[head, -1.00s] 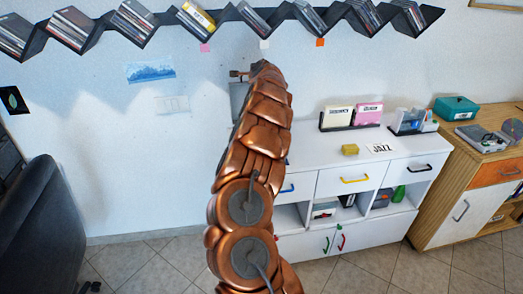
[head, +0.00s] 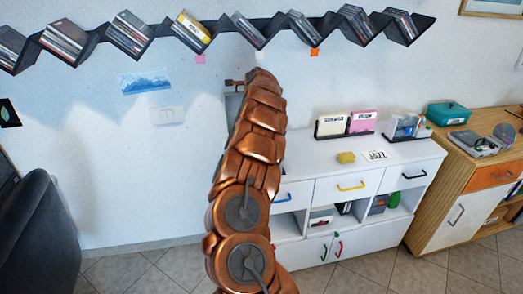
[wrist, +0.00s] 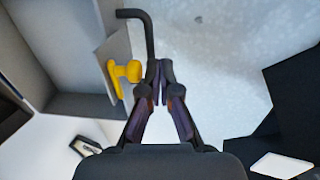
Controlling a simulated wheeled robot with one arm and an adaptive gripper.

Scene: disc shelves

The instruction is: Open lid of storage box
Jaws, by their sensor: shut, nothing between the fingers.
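In the wrist view my gripper (wrist: 160,72) is shut and empty, its dark fingertips together. A yellow handle (wrist: 124,74) is just left of the fingertips, on the edge of a pale panel (wrist: 112,52) of a grey box-like body (wrist: 85,105). I cannot tell whether the fingers touch the handle. In the head view a grey piece (head: 232,104) shows beside the far end of my arm, which hides most of that spot. A teal box (head: 447,113) with its lid down stands on the wooden cabinet at the right. I cannot tell which is the storage box.
A black hook-shaped bar (wrist: 148,30) is close above the fingertips. A zigzag disc shelf (head: 280,28) runs along the wall. A dark chair (head: 38,230) is at the left.

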